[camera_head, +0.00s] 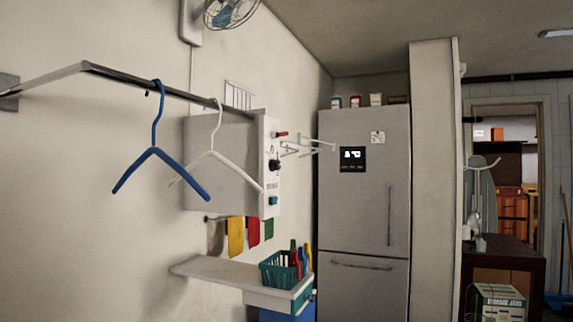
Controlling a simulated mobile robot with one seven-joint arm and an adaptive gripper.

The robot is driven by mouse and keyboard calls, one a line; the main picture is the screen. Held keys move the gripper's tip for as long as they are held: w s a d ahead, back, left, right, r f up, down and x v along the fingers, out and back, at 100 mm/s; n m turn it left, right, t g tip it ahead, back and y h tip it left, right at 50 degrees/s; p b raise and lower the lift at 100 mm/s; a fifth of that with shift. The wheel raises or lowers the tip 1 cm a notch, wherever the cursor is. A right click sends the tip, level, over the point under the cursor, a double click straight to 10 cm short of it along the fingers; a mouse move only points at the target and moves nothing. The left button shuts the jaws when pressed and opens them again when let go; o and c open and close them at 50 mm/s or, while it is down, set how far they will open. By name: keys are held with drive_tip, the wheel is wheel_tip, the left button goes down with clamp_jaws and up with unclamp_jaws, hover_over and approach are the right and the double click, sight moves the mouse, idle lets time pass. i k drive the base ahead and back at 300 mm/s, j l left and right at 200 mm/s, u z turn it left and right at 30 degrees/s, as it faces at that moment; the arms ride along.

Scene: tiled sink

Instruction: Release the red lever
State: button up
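A small red lever (281,134) sticks out to the right near the top of the narrow control panel (271,180) on a wall-mounted box (228,150). It looks roughly level. A black knob (274,165) is below it on the same panel, and a green button or switch (272,200) is lower down. The panel is seen at a steep angle, so the lever's base is hard to make out. My gripper is not in view, and nothing is seen touching the lever.
A blue hanger (156,150) and a white hanger (214,150) hang from a rail in front of the box. A shelf (220,270) with a green basket (279,273) is below. A fridge (366,190) stands behind, right of the panel.

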sight(275, 134)
drive_tip(key=i+l, duration=0.7)
drive_tip(key=i+l+z, duration=0.1)
drive_tip(key=i+l, duration=0.6)
drive_tip(key=i+j, duration=0.05)
drive_tip(key=i, duration=0.05)
